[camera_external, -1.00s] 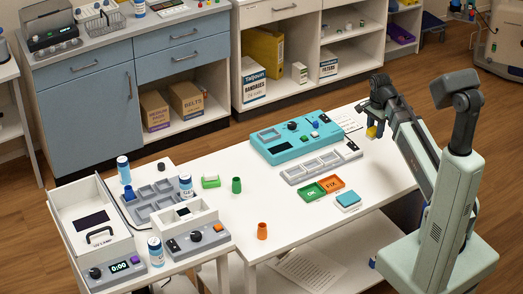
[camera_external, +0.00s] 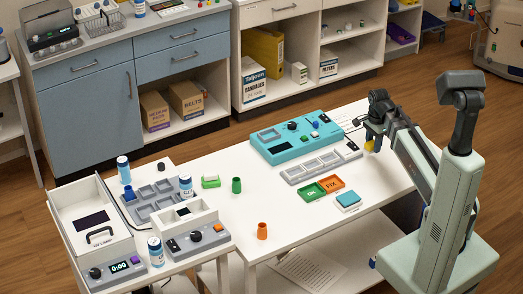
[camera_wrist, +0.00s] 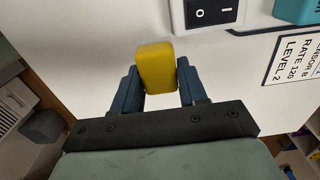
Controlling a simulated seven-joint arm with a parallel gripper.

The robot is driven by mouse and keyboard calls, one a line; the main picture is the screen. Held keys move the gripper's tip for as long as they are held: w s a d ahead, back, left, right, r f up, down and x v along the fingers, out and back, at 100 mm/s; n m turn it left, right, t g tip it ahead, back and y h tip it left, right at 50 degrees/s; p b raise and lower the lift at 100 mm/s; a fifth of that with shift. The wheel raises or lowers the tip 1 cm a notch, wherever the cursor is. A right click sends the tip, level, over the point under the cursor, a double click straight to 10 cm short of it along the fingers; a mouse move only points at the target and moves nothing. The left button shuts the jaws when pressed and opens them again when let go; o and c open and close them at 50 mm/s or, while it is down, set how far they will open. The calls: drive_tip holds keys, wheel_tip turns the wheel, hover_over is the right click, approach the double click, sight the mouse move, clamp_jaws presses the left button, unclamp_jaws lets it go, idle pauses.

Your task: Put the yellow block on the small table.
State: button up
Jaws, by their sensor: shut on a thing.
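The yellow block (camera_external: 369,146) is held by my gripper (camera_external: 371,138) above the right end of the big white table (camera_external: 300,229). In the wrist view the yellow block (camera_wrist: 156,66) stands out between the two blue-grey fingers of my gripper (camera_wrist: 158,82), which are shut on it. White surface shows behind it. A smaller white table (camera_external: 148,172) stands at the left, crowded with devices; which table is the small one is not labelled.
Near my gripper are a teal device (camera_external: 292,150), a grey tray (camera_external: 318,168) and a printed sheet (camera_wrist: 294,62). Green and orange trays (camera_external: 311,192), a teal-and-white box (camera_external: 348,200) and an orange cup (camera_external: 262,231) stand nearer. The big table's front middle is clear.

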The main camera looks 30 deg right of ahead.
drive_tip(key=shift+f, duration=1.7)
drive_tip(key=shift+f, duration=0.15)
drive_tip(key=o, duration=1)
drive_tip(key=shift+o, duration=0.2)
drive_tip(key=shift+r, duration=6.15)
